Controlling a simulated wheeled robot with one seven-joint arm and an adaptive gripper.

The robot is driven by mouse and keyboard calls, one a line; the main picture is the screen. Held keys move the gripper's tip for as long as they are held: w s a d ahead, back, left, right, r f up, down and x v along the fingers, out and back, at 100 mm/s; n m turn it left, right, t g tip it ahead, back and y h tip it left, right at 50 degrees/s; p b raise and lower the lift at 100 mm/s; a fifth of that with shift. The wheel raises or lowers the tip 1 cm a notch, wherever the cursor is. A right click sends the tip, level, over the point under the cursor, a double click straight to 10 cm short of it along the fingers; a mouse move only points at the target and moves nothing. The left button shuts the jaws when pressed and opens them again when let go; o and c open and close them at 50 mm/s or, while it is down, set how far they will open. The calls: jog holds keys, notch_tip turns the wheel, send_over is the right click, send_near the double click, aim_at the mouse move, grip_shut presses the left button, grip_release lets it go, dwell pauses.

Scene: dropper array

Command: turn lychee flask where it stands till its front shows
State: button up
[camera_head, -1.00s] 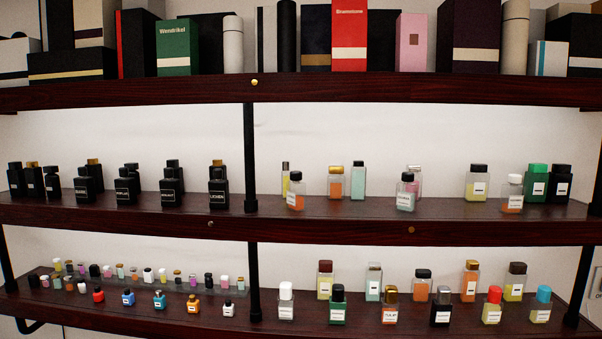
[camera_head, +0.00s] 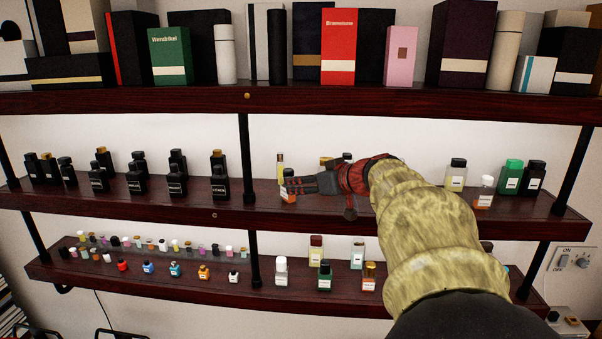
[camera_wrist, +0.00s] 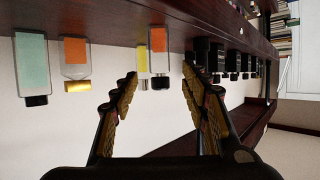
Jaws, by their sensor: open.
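No label that I can make out reads lychee. The flask at my gripper is a small clear one with orange contents (camera_head: 289,196) and a dark cap, standing on the middle shelf (camera_head: 262,200). In the wrist view, which is upside down, this orange flask (camera_wrist: 158,42) hangs between and beyond my open fingertips. My gripper (camera_head: 287,187) reaches in from the right and partly covers the flask in the head view. In the wrist view my gripper (camera_wrist: 160,79) shows its jaws wide apart with nothing between the pads touching. The flask's label is too small to read.
A yellow flask (camera_head: 280,165) stands close behind the orange one. Another orange flask (camera_wrist: 75,55) and a mint flask (camera_wrist: 32,65) are left in the wrist view. Black flasks (camera_head: 219,181) stand past the post (camera_head: 246,160). The upper shelf (camera_head: 300,98) runs overhead.

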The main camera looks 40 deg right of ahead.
jog(key=p+x, duration=0.2)
jog(key=x, duration=0.5)
jog(key=shift+w+d+f, duration=0.1)
jog(key=shift+w, duration=0.2)
jog(key=shift+c, duration=1.4)
grip_shut()
